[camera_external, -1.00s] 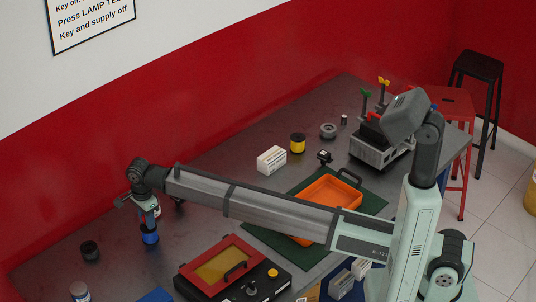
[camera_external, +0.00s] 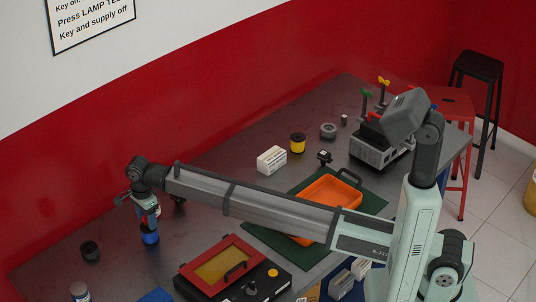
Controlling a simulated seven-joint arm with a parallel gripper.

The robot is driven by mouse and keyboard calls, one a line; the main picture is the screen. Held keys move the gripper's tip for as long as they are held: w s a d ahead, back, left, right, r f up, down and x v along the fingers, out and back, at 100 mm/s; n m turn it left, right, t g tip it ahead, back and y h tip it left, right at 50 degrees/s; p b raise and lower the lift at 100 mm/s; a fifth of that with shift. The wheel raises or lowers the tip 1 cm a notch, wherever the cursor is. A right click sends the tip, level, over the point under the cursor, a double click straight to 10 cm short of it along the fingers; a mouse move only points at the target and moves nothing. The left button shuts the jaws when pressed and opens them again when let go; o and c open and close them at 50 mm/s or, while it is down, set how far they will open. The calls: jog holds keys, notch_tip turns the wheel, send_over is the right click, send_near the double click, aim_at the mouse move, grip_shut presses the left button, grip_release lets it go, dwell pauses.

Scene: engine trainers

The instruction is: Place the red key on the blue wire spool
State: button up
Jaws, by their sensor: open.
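The blue wire spool (camera_external: 150,238) stands upright on the grey table at the left. My gripper (camera_external: 147,215) points down right above it, open, with its fingers close to the spool's top. A small reddish patch (camera_external: 143,228) shows at the top of the spool, under the fingers; it looks like the red key, but it is small and partly hidden, so I cannot tell how it lies.
A dark spool (camera_external: 90,250) stands to the left. A red-framed panel box (camera_external: 222,265) is in front, an orange tray (camera_external: 330,190) on a green mat to the right. A yellow spool (camera_external: 298,143) and white box (camera_external: 271,160) stand farther back.

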notch_tip(320, 180, up, 12)
jog(key=shift+f, duration=0.25)
dwell(0.6)
